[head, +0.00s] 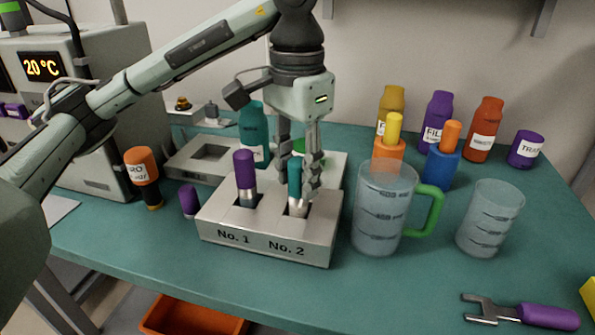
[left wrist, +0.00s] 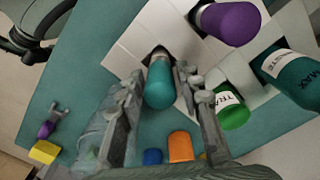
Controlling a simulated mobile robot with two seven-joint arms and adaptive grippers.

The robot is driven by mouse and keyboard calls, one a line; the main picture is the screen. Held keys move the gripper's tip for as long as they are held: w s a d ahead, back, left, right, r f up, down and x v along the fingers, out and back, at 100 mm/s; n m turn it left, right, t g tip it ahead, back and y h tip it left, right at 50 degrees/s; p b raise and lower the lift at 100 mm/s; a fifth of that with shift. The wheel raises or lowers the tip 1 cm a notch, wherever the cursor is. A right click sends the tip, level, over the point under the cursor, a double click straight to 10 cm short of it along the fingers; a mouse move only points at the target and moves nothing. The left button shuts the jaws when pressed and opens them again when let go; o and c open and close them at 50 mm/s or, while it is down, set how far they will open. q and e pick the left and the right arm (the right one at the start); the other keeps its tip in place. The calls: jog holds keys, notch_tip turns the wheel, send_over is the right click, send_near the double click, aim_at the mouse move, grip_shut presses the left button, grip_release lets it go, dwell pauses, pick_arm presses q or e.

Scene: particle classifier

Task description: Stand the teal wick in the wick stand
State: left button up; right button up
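The wick stand (head: 265,252) is a pale block marked No. 1 and No. 2. The teal wick (head: 294,172), with a silver lower end, stands upright in the No. 2 slot. The purple wick (head: 244,172) stands in the No. 1 slot. My left gripper (head: 309,186) points down around the teal wick. In the left wrist view the teal wick (left wrist: 160,82) lies between the fingers (left wrist: 158,74), with a narrow gap on each side, so the gripper looks open. The bottom of the slot is hidden. My right gripper is not in view.
A measuring jug (head: 378,222) with a green handle stands close right of the stand, and a clear beaker (head: 490,218) farther right. Bottles line the back. The front of the table is mostly clear.

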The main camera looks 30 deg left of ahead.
pick_arm(q)
jog(key=shift+o, duration=0.7)
notch_tip(320, 180, up, 12)
jog(key=shift+r, duration=0.15)
dwell(0.4)
